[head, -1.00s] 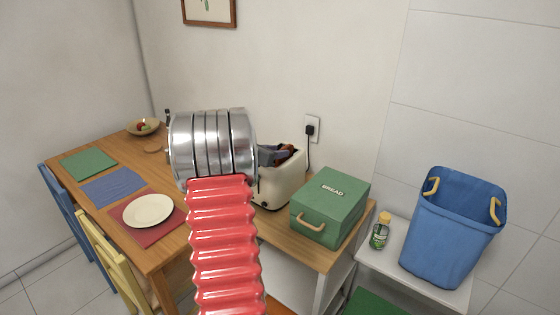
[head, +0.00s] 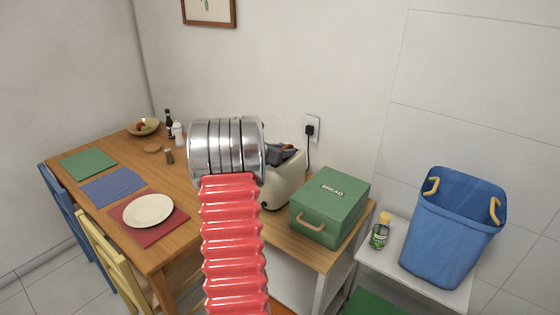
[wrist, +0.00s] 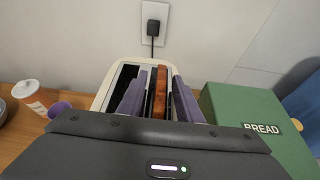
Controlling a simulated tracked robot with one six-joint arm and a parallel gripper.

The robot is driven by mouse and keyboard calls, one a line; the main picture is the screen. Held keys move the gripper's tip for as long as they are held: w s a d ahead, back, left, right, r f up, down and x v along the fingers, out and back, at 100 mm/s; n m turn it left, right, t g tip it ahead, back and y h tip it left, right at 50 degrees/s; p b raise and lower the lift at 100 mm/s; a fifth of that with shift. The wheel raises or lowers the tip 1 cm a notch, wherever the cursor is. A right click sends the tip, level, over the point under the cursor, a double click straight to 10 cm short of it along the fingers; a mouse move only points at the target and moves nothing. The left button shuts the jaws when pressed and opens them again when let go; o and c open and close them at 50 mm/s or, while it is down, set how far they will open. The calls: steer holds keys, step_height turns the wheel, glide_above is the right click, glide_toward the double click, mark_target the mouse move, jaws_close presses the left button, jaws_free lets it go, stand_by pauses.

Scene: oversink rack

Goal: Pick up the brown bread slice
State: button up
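The brown bread slice (wrist: 162,92) stands upright in the right slot of the cream toaster (wrist: 103,94). In the head view the toaster (head: 284,190) is on the wooden table, partly behind my arm, and the slice is mostly hidden. My gripper (wrist: 158,98) is over the toaster with its two purple-grey fingers apart, one on each side of the slice. A gap shows on the left of the slice; the right finger looks very near it. I cannot tell whether they touch. The toaster's left slot looks dark and empty.
A green bread box (head: 331,205) stands just right of the toaster. A wall plug (head: 310,130) is behind it. A plate (head: 149,210), placemats and a fruit bowl (head: 143,126) are on the left. A blue bin (head: 450,235) and a jar (head: 380,232) stand at the right.

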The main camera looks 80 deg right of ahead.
steer(key=shift+c, duration=0.6)
jaws_close()
